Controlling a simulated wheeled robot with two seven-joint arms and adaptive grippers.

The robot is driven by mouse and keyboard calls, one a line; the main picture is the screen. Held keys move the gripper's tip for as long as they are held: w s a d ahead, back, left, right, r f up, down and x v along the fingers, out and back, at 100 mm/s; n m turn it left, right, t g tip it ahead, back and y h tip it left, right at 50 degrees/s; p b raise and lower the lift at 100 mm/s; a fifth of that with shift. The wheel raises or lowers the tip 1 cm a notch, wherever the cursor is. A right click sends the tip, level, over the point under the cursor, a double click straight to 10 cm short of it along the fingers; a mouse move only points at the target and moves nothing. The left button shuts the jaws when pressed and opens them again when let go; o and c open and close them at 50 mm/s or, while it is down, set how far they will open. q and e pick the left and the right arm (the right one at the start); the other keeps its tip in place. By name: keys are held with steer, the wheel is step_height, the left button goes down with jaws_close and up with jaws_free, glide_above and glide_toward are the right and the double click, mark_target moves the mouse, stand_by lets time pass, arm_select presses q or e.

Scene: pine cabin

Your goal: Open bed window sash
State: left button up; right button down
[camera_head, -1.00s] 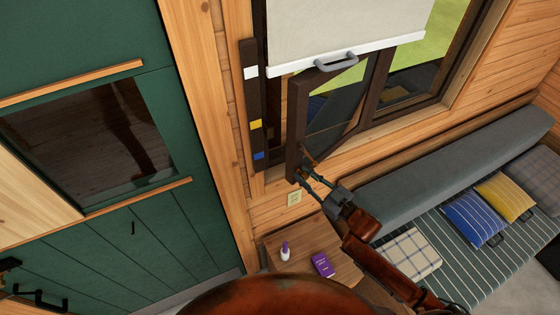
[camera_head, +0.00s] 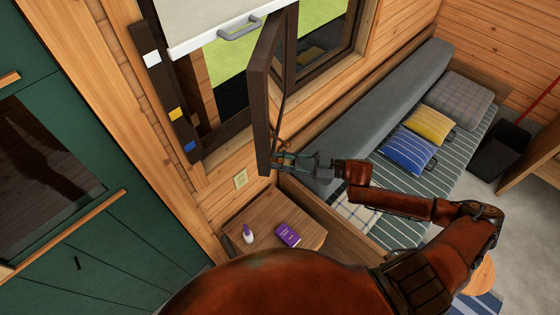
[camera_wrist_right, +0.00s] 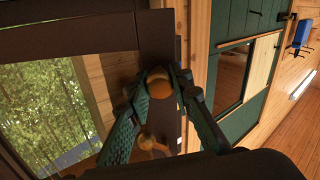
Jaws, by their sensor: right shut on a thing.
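The dark brown window sash (camera_head: 262,105) stands swung out from its frame into the room, at a wide angle, in the head view. My right gripper (camera_head: 279,159) is at the sash's lower free corner, shut on the brass-coloured sash handle (camera_head: 283,142). In the right wrist view, the green fingers of my right gripper (camera_wrist_right: 157,95) are on both sides of the handle (camera_wrist_right: 154,78), against the dark sash (camera_wrist_right: 75,42). The fingers partly hide the handle. My left gripper is in neither view.
A cream blind (camera_head: 205,22) with a grey pull hangs over the upper window opening. Below is a wooden bedside table (camera_head: 262,213) with a white bottle (camera_head: 248,234) and a purple book (camera_head: 287,235).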

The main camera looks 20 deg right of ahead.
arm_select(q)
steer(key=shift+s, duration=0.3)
arm_select(e)
steer(key=c, duration=1.7)
jaws_free()
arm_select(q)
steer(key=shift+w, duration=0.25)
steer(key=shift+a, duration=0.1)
arm_select(e)
steer(key=v, duration=1.2)
steer(key=shift+d+f, duration=0.1)
